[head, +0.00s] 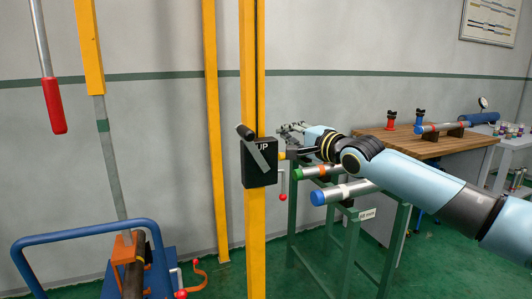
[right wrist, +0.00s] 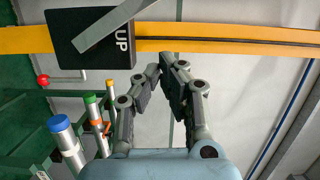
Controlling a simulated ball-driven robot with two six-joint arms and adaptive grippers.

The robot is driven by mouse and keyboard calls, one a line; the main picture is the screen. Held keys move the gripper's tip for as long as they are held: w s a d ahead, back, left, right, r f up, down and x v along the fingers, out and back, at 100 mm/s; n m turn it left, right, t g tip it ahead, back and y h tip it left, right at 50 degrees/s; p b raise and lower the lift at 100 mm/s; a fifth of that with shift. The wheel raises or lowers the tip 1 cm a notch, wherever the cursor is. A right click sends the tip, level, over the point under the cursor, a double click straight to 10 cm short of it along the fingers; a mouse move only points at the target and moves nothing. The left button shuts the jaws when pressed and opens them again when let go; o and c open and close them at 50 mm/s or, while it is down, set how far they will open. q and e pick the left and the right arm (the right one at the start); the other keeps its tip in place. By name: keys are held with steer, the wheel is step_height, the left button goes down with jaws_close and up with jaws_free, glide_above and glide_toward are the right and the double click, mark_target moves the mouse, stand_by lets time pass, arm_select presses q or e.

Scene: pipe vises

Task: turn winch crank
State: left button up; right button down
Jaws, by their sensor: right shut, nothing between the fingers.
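The winch is a black box (head: 259,164) marked "UP" on a yellow upright post (head: 256,240). It also shows at the upper left of the right wrist view (right wrist: 90,48). Its crank is a flat grey arm (head: 258,154) slanting across the box face, with a dark round grip (head: 245,132) at its upper left end. My right gripper (head: 284,130) is shut and empty, just right of the box and post. In the right wrist view its fingertips (right wrist: 167,58) appear beside the box, off the crank. My left gripper is not in view.
A green stand (head: 345,222) with several capped pipes is below my right arm. A wooden workbench (head: 400,144) is behind it. A red-handled lever (head: 54,105) hangs at left, above a blue-railed cart (head: 85,224). Another yellow post (head: 211,130) stands left of the winch.

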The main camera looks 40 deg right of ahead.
mark_target(249, 144)
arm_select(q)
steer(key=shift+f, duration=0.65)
arm_select(e)
steer(key=w+a, duration=0.4)
steer(key=shift+w+f, duration=0.15)
steer(key=shift+w, duration=0.05)
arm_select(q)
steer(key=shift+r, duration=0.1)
arm_select(e)
steer(key=shift+a, duration=0.1)
steer(key=a+n+p, duration=0.1)
steer(key=a+f+n+p, duration=0.1)
steer(key=a+p, duration=0.1)
steer(key=shift+w+a+f+n+g+p, duration=0.3)
steer(key=shift+w+a+n+g, duration=0.05)
steer(key=shift+n+g, duration=0.05)
steer(key=shift+w+a+f, duration=0.1)
steer(key=shift+a+f, duration=0.15)
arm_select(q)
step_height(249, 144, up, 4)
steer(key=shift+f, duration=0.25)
arm_select(e)
steer(key=shift+r, duration=0.1)
